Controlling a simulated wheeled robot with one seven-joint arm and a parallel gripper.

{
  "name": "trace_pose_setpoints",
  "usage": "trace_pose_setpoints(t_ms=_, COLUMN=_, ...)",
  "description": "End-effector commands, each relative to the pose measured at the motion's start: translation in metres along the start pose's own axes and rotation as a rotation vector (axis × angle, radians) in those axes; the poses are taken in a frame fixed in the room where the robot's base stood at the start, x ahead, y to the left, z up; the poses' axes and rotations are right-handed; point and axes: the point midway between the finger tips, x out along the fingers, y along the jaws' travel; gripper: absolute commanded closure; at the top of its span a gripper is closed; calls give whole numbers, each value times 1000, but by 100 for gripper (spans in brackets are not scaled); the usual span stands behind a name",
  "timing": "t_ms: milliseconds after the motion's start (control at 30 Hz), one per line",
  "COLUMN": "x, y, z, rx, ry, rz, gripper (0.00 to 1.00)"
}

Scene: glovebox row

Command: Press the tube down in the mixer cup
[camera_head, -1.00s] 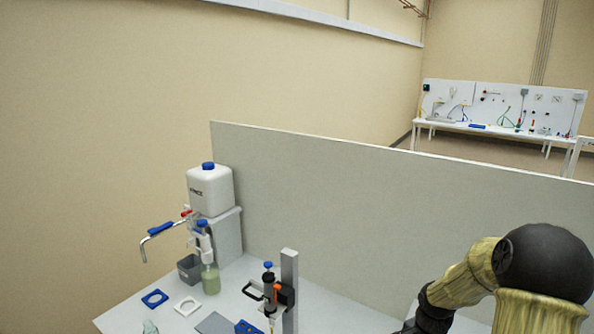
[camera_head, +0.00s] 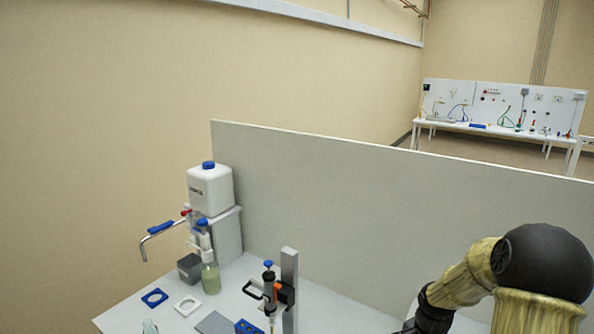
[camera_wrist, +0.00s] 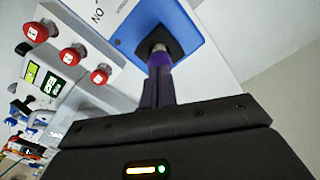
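The mixer (camera_wrist: 195,22) shows at the top of the wrist view, with a blue top face and a dark cup (camera_wrist: 172,40) on it. A tube with a purple upper part (camera_wrist: 159,60) stands at the cup, its lower end hidden in or behind the dark rim. My gripper (camera_wrist: 160,78) reaches to the tube, its narrow dark fingers close together around the purple part. It looks shut on the tube, though the exact contact is hard to see. The head view shows neither the gripper's fingers nor the mixer.
Machines with red knobs (camera_wrist: 73,55) stand left of the mixer in the wrist view. In the head view, a bench holds a white canister (camera_head: 210,188), a bottle (camera_head: 210,278), a stand with a dispenser (camera_head: 289,285) and a grey partition (camera_head: 380,205) behind.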

Motion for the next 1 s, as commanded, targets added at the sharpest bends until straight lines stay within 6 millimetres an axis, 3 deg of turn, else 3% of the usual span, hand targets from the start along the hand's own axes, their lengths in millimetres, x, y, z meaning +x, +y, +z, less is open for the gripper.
trace_pose_setpoints(t_ms=1000, x=11, y=0, z=0, rx=1, ry=0, rz=0, gripper=100)
